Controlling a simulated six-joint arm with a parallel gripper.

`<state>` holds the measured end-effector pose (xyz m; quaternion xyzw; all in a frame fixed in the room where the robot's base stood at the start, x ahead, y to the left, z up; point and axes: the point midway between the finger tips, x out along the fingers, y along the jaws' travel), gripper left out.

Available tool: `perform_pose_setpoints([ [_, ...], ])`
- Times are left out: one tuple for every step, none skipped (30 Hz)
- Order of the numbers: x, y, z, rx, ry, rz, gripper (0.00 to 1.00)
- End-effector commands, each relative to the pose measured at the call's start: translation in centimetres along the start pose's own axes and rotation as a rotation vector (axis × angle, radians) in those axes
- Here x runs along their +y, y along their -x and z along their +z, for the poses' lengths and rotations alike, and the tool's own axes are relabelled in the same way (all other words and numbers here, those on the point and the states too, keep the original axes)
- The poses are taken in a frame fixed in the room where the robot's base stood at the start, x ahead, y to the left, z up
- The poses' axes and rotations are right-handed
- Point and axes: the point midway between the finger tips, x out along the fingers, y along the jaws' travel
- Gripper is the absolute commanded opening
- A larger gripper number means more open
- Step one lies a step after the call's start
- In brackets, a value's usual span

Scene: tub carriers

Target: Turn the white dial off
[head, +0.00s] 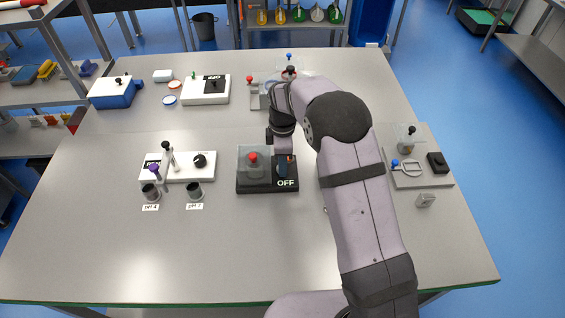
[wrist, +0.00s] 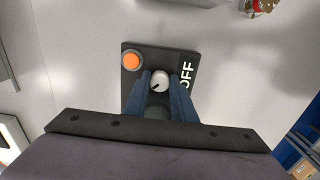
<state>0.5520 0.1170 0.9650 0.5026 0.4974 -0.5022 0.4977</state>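The white dial (wrist: 161,79) is on a black panel (wrist: 131,50) and has a dark pointer mark at its lower left in the wrist view. White OFF lettering (wrist: 186,75) is to its right there. In the head view the same black panel (head: 247,189) lies mid-table, with OFF along its near edge; the dial is hidden there. My gripper (wrist: 160,77) has its blue fingers down on both sides of the dial, very close to it. I cannot tell whether they touch it. My gripper also shows over the panel's right half in the head view (head: 284,170).
An orange button (wrist: 132,61) is beside the dial. A red button (head: 253,157) under a clear cover is on the panel's left half. A white box with a black knob (head: 199,160) stands to the left. The table front (head: 200,250) is clear.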

Motion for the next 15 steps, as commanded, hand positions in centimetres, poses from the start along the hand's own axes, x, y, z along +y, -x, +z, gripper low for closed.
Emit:
perform_pose_setpoints([
  [-0.04,0.01,0.0,0.0,0.0,-0.001,0.02],
  [-0.04,0.02,0.0,0.0,0.0,-0.001,0.02],
  [-0.04,0.02,0.0,0.0,-0.002,-0.001,0.02],
  [-0.04,0.02,0.0,0.0,-0.004,-0.001,0.02],
  [-0.04,0.02,0.0,0.0,-0.007,-0.001,0.02],
  [-0.04,0.02,0.0,0.0,-0.013,-0.001,0.02],
  [-0.05,0.01,-0.01,0.0,-0.019,-0.002,0.02],
  [-0.05,0.01,-0.01,0.0,-0.025,-0.002,0.02],
  [-0.05,0.01,-0.01,0.0,-0.037,-0.002,0.02],
  [-0.04,0.01,-0.01,0.0,-0.048,-0.002,0.02],
  [-0.04,0.0,-0.01,0.0,-0.06,-0.001,0.02],
  [-0.04,0.0,-0.01,0.0,-0.079,-0.001,0.02],
  [-0.04,0.0,-0.01,0.0,-0.095,-0.001,0.02],
  [-0.04,-0.01,-0.02,0.0,-0.112,-0.001,0.02],
  [-0.04,-0.01,-0.02,0.0,-0.136,-0.001,0.02],
])
